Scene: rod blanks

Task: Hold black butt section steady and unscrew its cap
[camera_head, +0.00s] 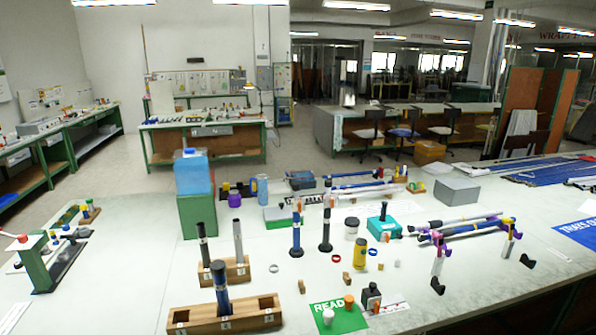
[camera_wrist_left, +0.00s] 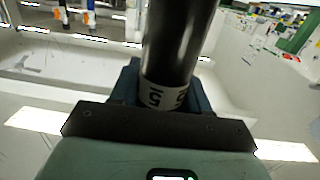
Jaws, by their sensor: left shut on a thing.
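In the left wrist view my left gripper (camera_wrist_left: 165,98) is shut around a glossy black tube (camera_wrist_left: 178,45) with a white label near the jaws, apparently the black butt section. The tube runs up out of the frame, so its far end and any cap are hidden there. Neither of my grippers shows in the head view. There, a thick black and blue section (camera_head: 220,285) stands upright in a front wooden block (camera_head: 262,312). A slim dark section (camera_head: 203,243) and a grey one (camera_head: 238,240) stand in a block (camera_head: 238,272) behind it. I cannot tell which is the held one.
Two dark upright rods (camera_head: 296,228) (camera_head: 326,222) stand mid-table. Rods rest on purple-topped stands (camera_head: 438,262). Bare table lies at front left.

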